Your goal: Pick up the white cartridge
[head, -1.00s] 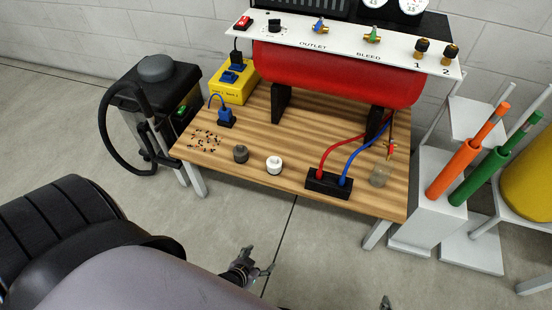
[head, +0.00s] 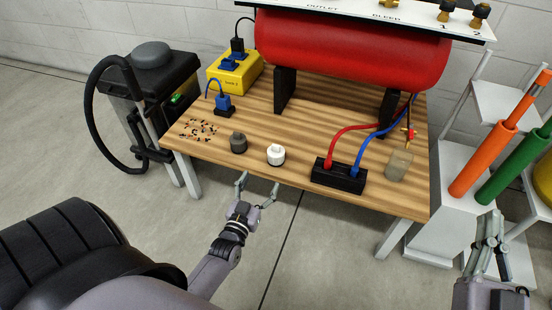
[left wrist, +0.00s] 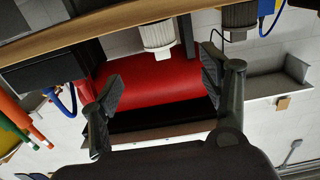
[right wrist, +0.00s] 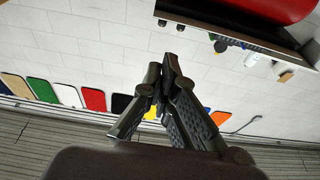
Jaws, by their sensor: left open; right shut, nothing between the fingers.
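The white cartridge (head: 276,154) stands upright on the wooden table (head: 225,162) near its front edge. My left gripper (head: 259,184) is open and empty, just in front of the table edge and short of the cartridge. In the left wrist view the white cartridge (left wrist: 158,36) shows upside down, beyond and between the open fingers (left wrist: 160,80), not touching them. A dark grey cartridge (head: 238,142) stands to the left of the white one; it also shows in the left wrist view (left wrist: 239,16). My right gripper (head: 488,222) is shut and empty, off the table's right side.
A black block (head: 338,176) with red and blue hoses sits right of the white cartridge. A red tank (head: 345,50) stands behind. Small scattered parts (head: 199,129) and a blue plug (head: 223,104) lie left. Orange (head: 485,150) and green tubes (head: 515,160) stand near my right arm.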

